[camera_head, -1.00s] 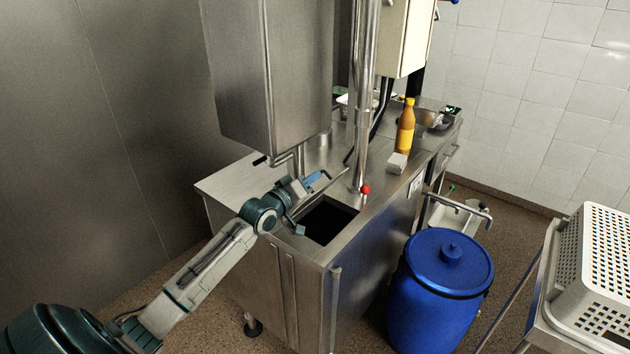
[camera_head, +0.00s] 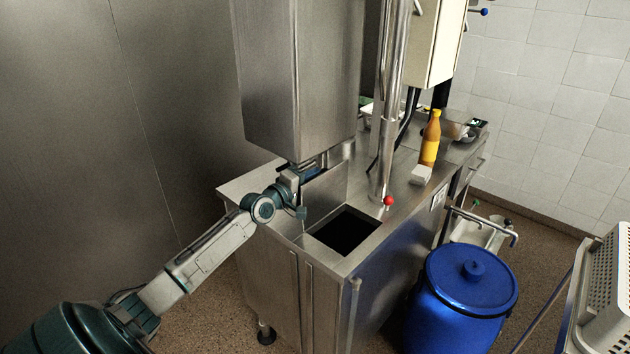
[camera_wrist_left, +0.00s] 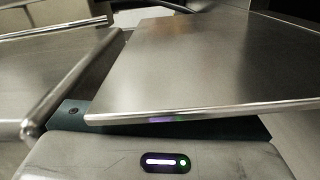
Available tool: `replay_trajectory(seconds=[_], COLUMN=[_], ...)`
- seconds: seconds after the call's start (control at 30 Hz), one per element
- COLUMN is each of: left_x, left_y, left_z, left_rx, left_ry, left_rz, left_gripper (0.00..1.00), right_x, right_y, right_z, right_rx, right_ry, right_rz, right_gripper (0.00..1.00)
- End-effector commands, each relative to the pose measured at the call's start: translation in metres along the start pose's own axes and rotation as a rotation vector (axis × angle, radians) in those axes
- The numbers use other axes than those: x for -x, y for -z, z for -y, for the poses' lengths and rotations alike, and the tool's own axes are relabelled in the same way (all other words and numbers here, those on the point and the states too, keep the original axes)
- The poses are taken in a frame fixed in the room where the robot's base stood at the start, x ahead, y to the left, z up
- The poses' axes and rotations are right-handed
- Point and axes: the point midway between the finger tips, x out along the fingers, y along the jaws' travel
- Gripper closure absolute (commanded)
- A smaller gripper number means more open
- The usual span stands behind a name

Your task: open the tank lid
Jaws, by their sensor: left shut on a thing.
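The tank lid (camera_head: 328,192) is a flat steel panel, raised and steeply tilted along the left side of the dark square tank opening (camera_head: 345,231). My left gripper (camera_head: 312,170) is at the lid's upper edge, shut on it; its fingertips are partly hidden below the hanging steel box. In the left wrist view the lid (camera_wrist_left: 210,65) is a broad plate with its edge close in front of the wrist. My right gripper is not in view.
A steel box (camera_head: 297,75) hangs just above my left gripper. A vertical pipe (camera_head: 388,120) and red knob (camera_head: 389,201) stand right of the opening. A sauce bottle (camera_head: 430,140) stands behind. A blue barrel (camera_head: 460,300) is on the floor at right.

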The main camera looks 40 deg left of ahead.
Motion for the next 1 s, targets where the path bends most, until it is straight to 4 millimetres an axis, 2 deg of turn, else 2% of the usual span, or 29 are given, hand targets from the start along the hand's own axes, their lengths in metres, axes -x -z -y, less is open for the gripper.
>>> replay_trajectory(seconds=[0.47, 0.5, 0.57, 0.87, 1.0], left_x=[0.0004, 0.0004, 0.0004, 0.0008, 0.0081], left_y=[0.0014, 0.0014, 0.0013, 0.0013, 0.002], left_z=[0.0032, 0.0033, 0.0031, 0.0018, 0.0013], left_rx=[0.012, 0.012, 0.012, 0.012, 0.01], left_ry=[0.004, 0.005, 0.004, 0.003, 0.005], left_rz=[0.0, 0.0, 0.0, 0.0, 0.0], left_gripper=[1.0, 0.82, 0.7, 0.69, 0.69], right_x=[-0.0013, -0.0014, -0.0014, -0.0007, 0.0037], right_y=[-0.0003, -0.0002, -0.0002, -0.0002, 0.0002], right_z=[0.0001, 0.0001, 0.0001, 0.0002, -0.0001], right_rx=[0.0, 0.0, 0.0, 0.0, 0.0], right_ry=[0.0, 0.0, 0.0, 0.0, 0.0], right_rz=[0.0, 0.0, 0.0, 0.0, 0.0], right_gripper=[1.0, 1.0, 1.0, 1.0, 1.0])
